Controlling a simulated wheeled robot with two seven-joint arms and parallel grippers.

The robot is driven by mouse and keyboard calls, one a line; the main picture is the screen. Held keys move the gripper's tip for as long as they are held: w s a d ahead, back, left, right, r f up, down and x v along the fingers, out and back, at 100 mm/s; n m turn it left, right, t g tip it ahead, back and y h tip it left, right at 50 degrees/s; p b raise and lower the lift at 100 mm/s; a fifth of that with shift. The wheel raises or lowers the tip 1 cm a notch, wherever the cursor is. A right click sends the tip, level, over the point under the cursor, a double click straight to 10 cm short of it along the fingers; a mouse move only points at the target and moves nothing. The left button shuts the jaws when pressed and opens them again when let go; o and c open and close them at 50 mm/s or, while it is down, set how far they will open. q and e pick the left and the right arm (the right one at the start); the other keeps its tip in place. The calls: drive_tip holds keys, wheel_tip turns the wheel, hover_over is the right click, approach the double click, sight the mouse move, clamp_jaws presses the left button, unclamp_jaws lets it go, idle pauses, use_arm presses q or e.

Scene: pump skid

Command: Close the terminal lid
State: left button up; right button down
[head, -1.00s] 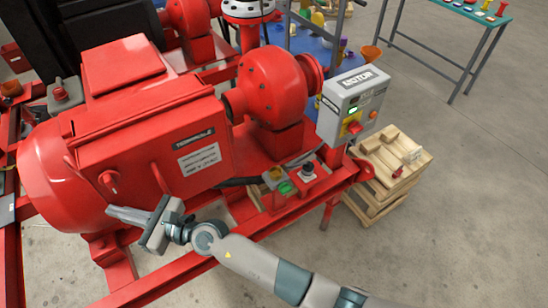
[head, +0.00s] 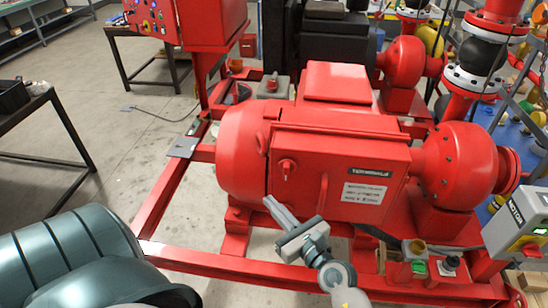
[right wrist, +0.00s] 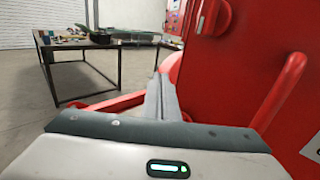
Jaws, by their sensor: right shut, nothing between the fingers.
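My right gripper (head: 270,203) is shut and empty, in front of the lid's lower left part, pointing left. In the right wrist view the fingers (right wrist: 160,92) are pressed together, with the lid (right wrist: 240,70) and its handle (right wrist: 280,93) to their right, apart from them. My left gripper is out of view.
The red skid frame (head: 160,195) runs below the motor. A red pump (head: 460,165) and a grey motor control box (head: 518,225) stand to the right. A dark table (head: 50,110) is at the left. Open floor (head: 140,130) lies between table and skid.

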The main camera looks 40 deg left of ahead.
drive_tip(key=s+d, duration=0.5)
drive_tip(key=s, duration=0.4)
drive_tip(key=shift+d+f, duration=0.2)
drive_tip(key=shift+d, duration=0.1)
idle(0.5)
